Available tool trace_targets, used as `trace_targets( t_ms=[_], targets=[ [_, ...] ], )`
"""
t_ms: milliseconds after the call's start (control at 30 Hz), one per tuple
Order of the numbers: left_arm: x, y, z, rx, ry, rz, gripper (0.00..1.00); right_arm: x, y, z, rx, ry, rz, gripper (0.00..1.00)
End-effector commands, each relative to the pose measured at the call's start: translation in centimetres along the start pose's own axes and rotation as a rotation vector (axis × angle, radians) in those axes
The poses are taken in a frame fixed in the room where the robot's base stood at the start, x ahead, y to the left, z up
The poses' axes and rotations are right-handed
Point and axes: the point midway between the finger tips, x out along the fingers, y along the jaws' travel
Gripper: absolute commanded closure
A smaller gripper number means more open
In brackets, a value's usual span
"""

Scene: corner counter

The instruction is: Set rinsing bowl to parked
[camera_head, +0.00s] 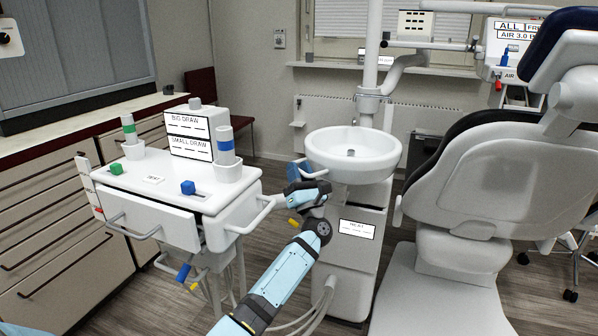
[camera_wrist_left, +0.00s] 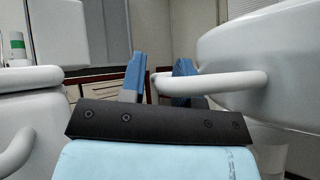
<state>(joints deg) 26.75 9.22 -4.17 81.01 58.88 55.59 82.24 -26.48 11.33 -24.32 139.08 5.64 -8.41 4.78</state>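The rinsing bowl (camera_head: 352,150) is a white round basin on a white pedestal beside the dental chair. In the left wrist view its white underside (camera_wrist_left: 265,65) fills the upper right. A white handle bar (camera_wrist_left: 225,84) reaches left from the bowl side and bends away near the fingers. My left gripper (camera_head: 306,178) is at the bowl's left edge. In the left wrist view its two blue fingers (camera_wrist_left: 160,78) stand apart, with the bar's bent end between them and the bar covering part of the right finger. Contact cannot be told. My right gripper is not in view.
A white instrument cart (camera_head: 150,205) with a partly open drawer, cups and coloured cubes stands at left. The dental chair (camera_head: 490,170) stands close at right. A labelled white cabinet (camera_head: 350,245) is under the bowl. Wooden floor shows between cart and pedestal.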

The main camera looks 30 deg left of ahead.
Motion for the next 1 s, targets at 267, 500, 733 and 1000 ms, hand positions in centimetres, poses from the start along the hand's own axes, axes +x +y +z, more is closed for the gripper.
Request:
trace_targets(
  t_ms=[267, 500, 733, 1000],
  targets=[
    [-0.1, 0.0, 0.0, 0.000, 0.000, 0.000, 1.00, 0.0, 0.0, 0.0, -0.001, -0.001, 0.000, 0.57],
    [1.7, 0.8, -2.4, -0.063, -0.024, -0.064, 1.00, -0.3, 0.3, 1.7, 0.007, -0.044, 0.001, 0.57],
    [2.7, 1.2, -3.1, -0.097, -0.030, -0.097, 1.00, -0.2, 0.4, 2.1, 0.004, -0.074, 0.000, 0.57],
    [2.6, 1.1, -3.0, -0.097, -0.029, -0.097, 0.64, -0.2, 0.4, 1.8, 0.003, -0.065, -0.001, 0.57]
  ],
)
